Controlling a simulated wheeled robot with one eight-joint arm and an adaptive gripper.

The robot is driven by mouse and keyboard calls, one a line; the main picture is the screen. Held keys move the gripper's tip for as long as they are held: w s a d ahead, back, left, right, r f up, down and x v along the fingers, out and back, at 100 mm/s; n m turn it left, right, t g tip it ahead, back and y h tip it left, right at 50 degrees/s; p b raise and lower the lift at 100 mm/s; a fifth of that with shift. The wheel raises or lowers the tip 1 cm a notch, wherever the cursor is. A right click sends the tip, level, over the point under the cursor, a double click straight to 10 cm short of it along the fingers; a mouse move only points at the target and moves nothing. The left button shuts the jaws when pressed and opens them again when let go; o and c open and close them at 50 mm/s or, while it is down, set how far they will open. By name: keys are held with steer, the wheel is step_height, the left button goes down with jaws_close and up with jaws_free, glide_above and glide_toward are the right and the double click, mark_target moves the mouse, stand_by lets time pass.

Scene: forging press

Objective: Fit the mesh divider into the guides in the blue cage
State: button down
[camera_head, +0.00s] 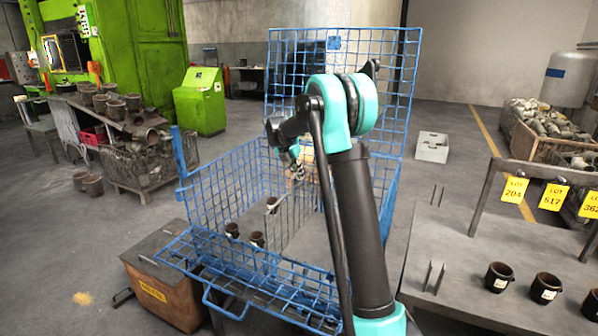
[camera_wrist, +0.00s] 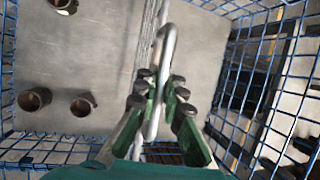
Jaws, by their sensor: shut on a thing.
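The blue cage (camera_head: 222,190) stands open in the middle of the head view, its tall mesh lid upright at the back and its front flap folded down. My gripper (camera_head: 297,170) is over the cage's inside. In the wrist view my gripper (camera_wrist: 158,98) is shut on the bent rod handle of the mesh divider (camera_wrist: 148,45), which shows nearly edge-on. In the head view the grey mesh divider (camera_head: 288,222) hangs upright inside the cage, partly behind my arm. I cannot make out the guides or whether the divider touches them.
Several dark cups (camera_head: 257,239) stand in the cage left of the divider. A brown box (camera_head: 165,290) is at the cage's left front. A grey table (camera_head: 450,250) with cups and lot tags is on the right. A green press (camera_head: 130,50) stands behind on the left.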

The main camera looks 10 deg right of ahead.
mark_target(298, 182)
steer(key=shift+f, duration=2.35)
steer(key=c, duration=1.1)
jaws_free()
steer(key=shift+o, duration=0.2)
steer(key=shift+r, duration=3.5)
